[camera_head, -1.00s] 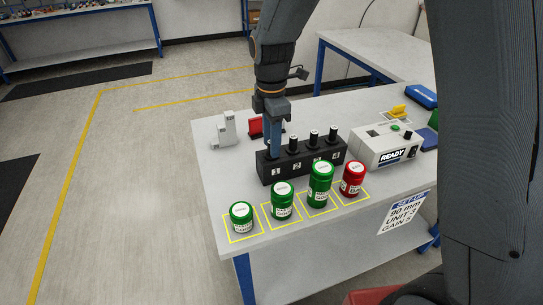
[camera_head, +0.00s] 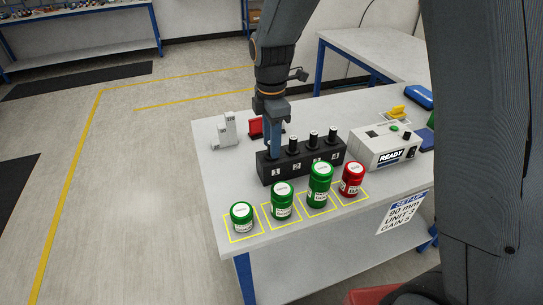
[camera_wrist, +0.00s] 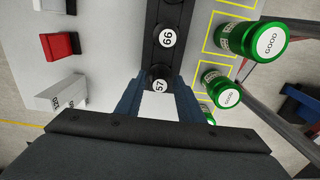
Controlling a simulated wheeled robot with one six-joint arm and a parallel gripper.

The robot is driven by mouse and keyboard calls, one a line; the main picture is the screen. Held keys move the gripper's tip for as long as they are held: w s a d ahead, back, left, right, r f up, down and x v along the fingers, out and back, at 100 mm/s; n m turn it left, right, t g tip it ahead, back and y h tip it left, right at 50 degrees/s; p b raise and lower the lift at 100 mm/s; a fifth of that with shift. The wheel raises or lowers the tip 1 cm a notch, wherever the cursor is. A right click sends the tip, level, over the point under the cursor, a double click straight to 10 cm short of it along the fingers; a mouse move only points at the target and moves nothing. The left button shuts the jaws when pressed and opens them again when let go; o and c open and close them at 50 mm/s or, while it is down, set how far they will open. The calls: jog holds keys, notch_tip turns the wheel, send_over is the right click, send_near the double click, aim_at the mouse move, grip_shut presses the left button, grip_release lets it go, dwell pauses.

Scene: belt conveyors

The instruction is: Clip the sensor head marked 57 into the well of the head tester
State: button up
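The sensor head marked 57 (camera_wrist: 159,85) stands in the end slot of the black rack (camera_head: 301,162), at the rack's left end in the head view. My gripper (camera_head: 274,153) points down over that slot. In the wrist view its blue fingers (camera_wrist: 160,88) lie on either side of head 57 and look open, with a gap between them; contact cannot be made out. The head marked 66 (camera_wrist: 167,37) is in the neighbouring slot. The head tester (camera_head: 385,148) is a white box to the right of the rack, with a READY display and a small dark opening on top.
Several green canisters (camera_head: 320,186) and a red canister (camera_head: 352,179) stand in yellow squares in front of the rack. A grey stand (camera_head: 227,132) and a red block (camera_head: 255,128) are behind its left end. A set-up card (camera_head: 402,213) hangs at the table's front edge.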

grip_shut()
jog(key=shift+r+p, duration=0.85)
jog(key=shift+r, duration=0.25)
dwell(0.9)
jog(key=shift+r+p, duration=2.35)
jog(key=shift+r, duration=0.85)
